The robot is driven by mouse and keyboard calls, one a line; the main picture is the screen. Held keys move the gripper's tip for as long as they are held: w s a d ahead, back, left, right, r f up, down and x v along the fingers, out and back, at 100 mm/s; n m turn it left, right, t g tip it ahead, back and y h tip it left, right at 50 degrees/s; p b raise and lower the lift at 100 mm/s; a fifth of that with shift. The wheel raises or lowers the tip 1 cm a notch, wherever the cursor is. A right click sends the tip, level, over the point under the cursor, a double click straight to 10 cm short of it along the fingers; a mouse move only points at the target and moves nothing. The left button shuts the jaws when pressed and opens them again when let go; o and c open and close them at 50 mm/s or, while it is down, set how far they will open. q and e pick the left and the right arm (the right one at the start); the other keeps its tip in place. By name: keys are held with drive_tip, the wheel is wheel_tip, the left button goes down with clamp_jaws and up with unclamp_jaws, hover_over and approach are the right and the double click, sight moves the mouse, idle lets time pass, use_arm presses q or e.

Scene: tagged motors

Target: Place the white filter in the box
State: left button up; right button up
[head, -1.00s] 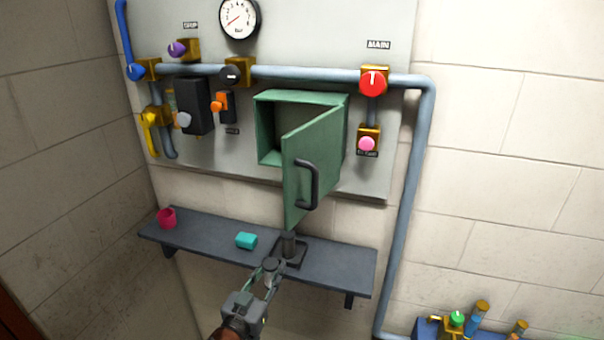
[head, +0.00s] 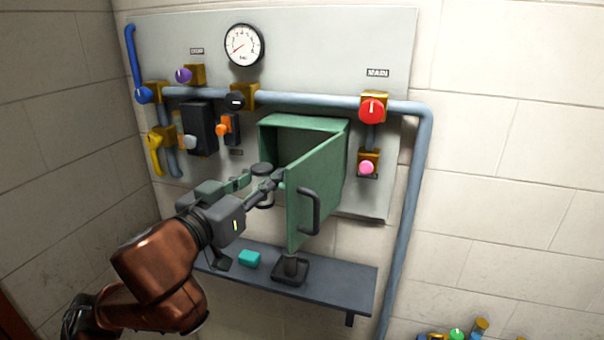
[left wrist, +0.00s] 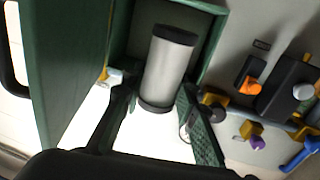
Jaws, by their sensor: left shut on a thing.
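The white filter (left wrist: 170,70) is a pale cylinder with dark end caps. In the head view, its dark top cap (head: 262,169) shows at the lower left of the box opening. My left gripper (head: 260,185) is shut on the filter, with a finger on each side. The green box (head: 300,123) is on the wall panel with its door (head: 328,185) swung open to the right. The filter is at the box mouth, and the box interior shows behind it in the left wrist view. I cannot tell how far inside it is. My right gripper is not in view.
The open door with its black handle (head: 315,212) stands close to the right of my left gripper. Below, a shelf (head: 340,285) holds a teal block (head: 249,258) and a black stand (head: 290,268). Valves and an orange switch (head: 222,129) are left of the box.

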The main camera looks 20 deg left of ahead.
use_arm(q)
drive_tip(key=w+d+p, duration=0.1)
drive_tip(key=w+p, duration=0.3)
drive_tip(key=w, duration=0.1)
drive_tip(key=w+d+p, duration=0.1)
drive_tip(key=w+p, duration=0.3)
drive_tip(key=w, duration=0.1)
drive_tip(key=w+d+p, duration=0.1)
drive_tip(key=w+p, duration=0.4)
drive_tip(key=shift+w+r, duration=0.1)
drive_tip(key=shift+w+d+p, duration=0.2)
drive_tip(key=shift+w+p, duration=0.15)
drive_tip(key=shift+w, duration=0.6)
wheel_tip(320, 180, down, 3)
drive_tip(key=shift+w+r+p, duration=0.1)
drive_tip(key=shift+r+p, duration=0.05)
drive_tip(key=shift+p, duration=0.4)
drive_tip(key=shift+f, duration=0.35)
drive_tip(key=shift+a+f, duration=0.1)
drive_tip(key=shift+f, duration=0.1)
